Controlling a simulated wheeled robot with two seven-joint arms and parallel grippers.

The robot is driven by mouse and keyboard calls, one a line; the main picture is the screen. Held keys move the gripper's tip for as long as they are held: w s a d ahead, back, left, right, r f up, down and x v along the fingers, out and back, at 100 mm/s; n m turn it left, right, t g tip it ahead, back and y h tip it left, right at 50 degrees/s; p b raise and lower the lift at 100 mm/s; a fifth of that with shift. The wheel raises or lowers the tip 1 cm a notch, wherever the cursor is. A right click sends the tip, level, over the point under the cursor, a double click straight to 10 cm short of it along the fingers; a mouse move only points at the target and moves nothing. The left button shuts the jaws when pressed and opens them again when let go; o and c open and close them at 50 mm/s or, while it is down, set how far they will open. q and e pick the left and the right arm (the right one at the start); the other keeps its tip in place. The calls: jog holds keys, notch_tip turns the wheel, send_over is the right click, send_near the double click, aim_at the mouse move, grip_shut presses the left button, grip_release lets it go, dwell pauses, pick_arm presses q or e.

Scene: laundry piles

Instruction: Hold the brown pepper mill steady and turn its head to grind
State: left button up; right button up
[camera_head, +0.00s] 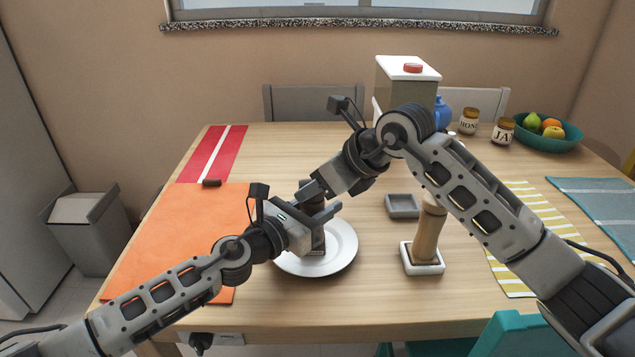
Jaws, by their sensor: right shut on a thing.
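A dark brown pepper mill (317,239) stands upright over the white plate (345,250) in the middle of the table. My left gripper (322,217) reaches in from the left at the mill's body, with a finger showing at its upper right. Whether its fingers press on the mill is hard to see. My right gripper (308,191) comes down from the upper right and is shut on the mill's head. The grippers hide much of the mill's upper part. A lighter tan wooden mill (428,232) stands in a small white tray (423,268) to the right.
A small grey dish (402,206) lies behind the tan mill. An orange mat (170,230) covers the left side, with a small dark object (211,183) near its back edge. Jars (468,121), a fruit bowl (545,141) and a white-topped box (408,78) stand at the back.

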jog(key=m+t+h, duration=0.1)
jog(key=m+h, duration=0.1)
jog(key=m, duration=0.1)
jog(key=m+t+h, duration=0.1)
jog(key=m, duration=0.1)
jog(key=shift+s+a+t, duration=0.25)
jog(key=shift+t, duration=0.05)
jog(key=shift+a+m+t+h, duration=0.15)
jog(key=shift+m+t+h, duration=0.45)
jog(key=shift+m+h, duration=1.4)
jog(key=shift+m, duration=0.5)
jog(key=o, duration=1)
jog(key=v, duration=1.2)
pick_arm(q)
jog(key=o, duration=1.2)
